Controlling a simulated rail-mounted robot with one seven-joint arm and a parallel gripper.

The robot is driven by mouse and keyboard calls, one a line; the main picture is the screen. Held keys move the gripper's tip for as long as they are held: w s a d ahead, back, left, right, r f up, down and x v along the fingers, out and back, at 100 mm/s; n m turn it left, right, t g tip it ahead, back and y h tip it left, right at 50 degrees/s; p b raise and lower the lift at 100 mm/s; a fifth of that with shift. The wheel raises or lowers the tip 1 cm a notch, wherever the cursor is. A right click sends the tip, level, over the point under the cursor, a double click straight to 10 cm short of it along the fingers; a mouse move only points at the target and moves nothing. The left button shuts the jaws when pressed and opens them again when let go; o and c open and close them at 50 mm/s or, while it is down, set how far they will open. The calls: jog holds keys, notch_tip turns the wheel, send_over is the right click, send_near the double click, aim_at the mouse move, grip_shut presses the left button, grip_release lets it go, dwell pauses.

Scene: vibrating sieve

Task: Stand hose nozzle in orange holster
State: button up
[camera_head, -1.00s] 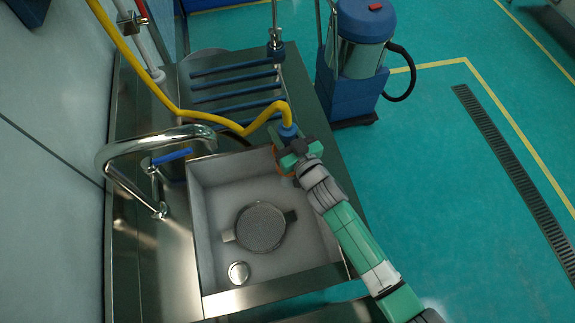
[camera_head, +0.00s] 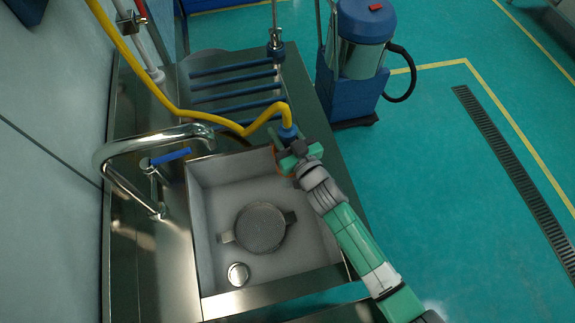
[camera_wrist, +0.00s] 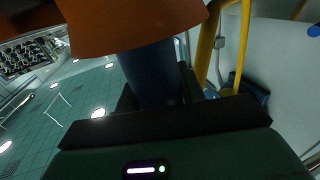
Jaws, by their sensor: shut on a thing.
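The hose nozzle (camera_head: 287,132) is blue, at the end of a yellow hose (camera_head: 240,133), near the sink's far right corner. My gripper (camera_head: 290,150) is shut on it; the dark blue nozzle body (camera_wrist: 153,75) also shows between the fingers in the wrist view. The orange holster (camera_wrist: 130,22) fills the top of the wrist view, right against the nozzle's end. In the head view only a sliver of orange shows beside my gripper. How deep the nozzle sits in the holster cannot be told.
A steel sink (camera_head: 205,225) holds a round sieve (camera_head: 260,228) and a drain cap (camera_head: 238,274). A curved tap (camera_head: 130,145) with a blue lever stands at the left. A blue rack (camera_head: 235,85) lies behind. A blue vacuum cleaner (camera_head: 350,85) stands on the floor at right.

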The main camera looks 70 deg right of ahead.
jog(key=shift+f+b, duration=0.2)
jog(key=shift+b, duration=0.15)
dwell(0.4)
jog(key=o, duration=1)
jog(key=shift+o, duration=0.2)
jog(key=shift+s+a+r+p, duration=0.1)
jog(key=shift+s+a+p, duration=0.2)
jog(key=shift+s, duration=0.35)
jog(key=p+v, duration=0.1)
jog(key=v, duration=0.5)
jog(key=shift+a, duration=0.3)
